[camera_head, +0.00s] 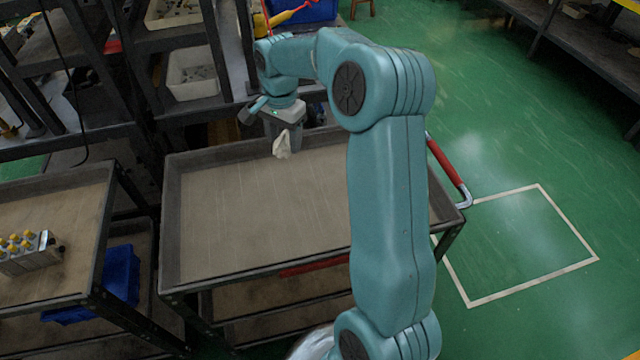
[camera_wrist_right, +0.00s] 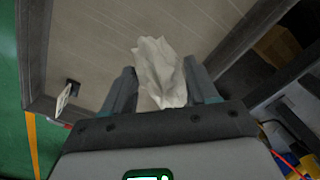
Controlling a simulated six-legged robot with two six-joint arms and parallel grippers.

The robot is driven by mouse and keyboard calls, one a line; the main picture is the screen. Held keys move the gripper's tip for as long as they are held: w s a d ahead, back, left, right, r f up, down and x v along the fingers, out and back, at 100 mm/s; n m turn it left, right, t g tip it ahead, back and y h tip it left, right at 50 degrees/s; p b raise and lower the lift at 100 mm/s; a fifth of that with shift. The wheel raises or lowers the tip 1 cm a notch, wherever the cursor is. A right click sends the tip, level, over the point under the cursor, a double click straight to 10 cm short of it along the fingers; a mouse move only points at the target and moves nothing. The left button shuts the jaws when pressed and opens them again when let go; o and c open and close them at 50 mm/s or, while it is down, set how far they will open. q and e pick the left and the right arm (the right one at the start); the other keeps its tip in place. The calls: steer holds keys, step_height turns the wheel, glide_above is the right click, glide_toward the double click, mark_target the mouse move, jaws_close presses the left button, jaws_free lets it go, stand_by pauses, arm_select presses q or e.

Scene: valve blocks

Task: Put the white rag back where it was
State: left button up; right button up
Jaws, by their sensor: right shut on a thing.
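The white rag (camera_head: 282,145) hangs crumpled from my right gripper (camera_head: 284,128) in the head view, over the far part of the cart's top tray (camera_head: 250,215). In the right wrist view the rag (camera_wrist_right: 160,72) is bunched between the two fingers of the right gripper (camera_wrist_right: 162,88), which is shut on it. The rag looks held above the tray surface, though the exact gap is hard to tell. My left gripper is not in view.
At left, another cart holds a valve block (camera_head: 32,252); a blue bin (camera_head: 120,275) sits below. Shelves with bins (camera_head: 193,75) stand behind. Green floor at right is open.

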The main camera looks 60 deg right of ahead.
step_height(320, 180, up, 3)
steer(key=m, duration=0.2)
glide_above(317, 186)
step_height(317, 186, down, 15)
steer(key=shift+s+f, duration=0.1)
step_height(317, 186, down, 5)
steer(key=shift+d+f, duration=0.1)
steer(key=shift+b, duration=0.3)
steer(key=o, duration=1)
steer(key=shift+f, duration=0.1)
